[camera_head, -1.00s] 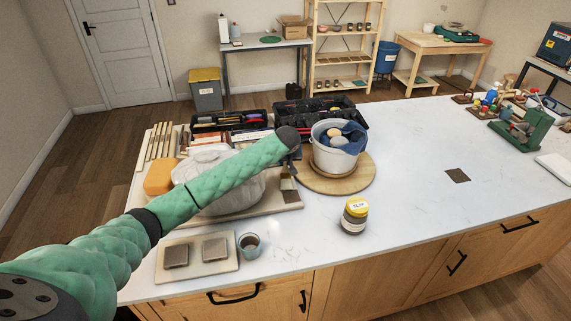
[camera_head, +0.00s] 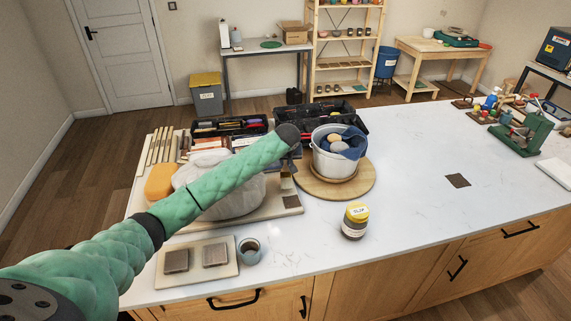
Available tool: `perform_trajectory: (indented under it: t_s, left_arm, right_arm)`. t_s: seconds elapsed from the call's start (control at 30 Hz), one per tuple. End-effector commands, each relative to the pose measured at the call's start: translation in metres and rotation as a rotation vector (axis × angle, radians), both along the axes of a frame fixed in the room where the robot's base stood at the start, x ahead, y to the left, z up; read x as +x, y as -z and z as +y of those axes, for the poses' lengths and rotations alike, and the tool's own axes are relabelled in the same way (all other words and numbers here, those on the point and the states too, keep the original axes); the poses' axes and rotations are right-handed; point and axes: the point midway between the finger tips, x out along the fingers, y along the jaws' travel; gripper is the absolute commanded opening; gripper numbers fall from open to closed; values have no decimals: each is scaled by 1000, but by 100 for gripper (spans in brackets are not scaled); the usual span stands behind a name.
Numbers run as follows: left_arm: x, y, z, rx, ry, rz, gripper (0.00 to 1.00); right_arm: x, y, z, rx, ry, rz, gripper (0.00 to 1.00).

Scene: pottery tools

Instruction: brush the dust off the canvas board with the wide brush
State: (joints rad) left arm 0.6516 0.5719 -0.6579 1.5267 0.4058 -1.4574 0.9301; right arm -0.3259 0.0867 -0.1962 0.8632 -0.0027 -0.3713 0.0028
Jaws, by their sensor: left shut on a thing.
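A wide brush (camera_head: 287,180) hangs roughly upright below my left gripper (camera_head: 291,157), bristles down. My left gripper is shut on the brush; my own forearm hides most of its fingers. The canvas board seems to be the tan board (camera_head: 262,213) on the counter at left. I cannot tell whether the bristles touch the board. My right gripper is not in view.
A wrapped white lump (camera_head: 235,202) and an orange sponge (camera_head: 159,182) are on the board's left side. A white bucket (camera_head: 335,160) stands on a round wooden board just right. A yellow-lidded jar (camera_head: 354,222), a cup (camera_head: 249,250) and a two-tile board (camera_head: 228,272) are in front.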

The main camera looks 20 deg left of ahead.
Motion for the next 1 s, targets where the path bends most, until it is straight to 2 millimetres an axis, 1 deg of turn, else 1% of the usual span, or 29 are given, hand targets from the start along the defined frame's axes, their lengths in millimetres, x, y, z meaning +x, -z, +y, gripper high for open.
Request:
perform_trajectory:
  t_s: [0.27, 0.37, 0.47, 0.73, 0.83, 1.0]
  left_arm:
    - [0, -1, 0, 0, 0, 0, 0]
    - [0, -5, 0, 0, 0, 0, 0]
    - [0, -13, 0, 0, 0, 0, 0]
    - [0, -45, -1, 0, 1, -1, 0]
    - [0, -50, 0, 1, 0, 1, 0]
    - [0, -51, 0, 0, 0, 1, 0]
  right_arm:
    - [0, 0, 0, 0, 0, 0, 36]
    - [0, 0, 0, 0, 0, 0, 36]
    - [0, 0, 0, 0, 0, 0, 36]
    - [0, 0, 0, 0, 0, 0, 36]
    - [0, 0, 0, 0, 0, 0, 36]
    - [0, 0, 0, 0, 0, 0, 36]
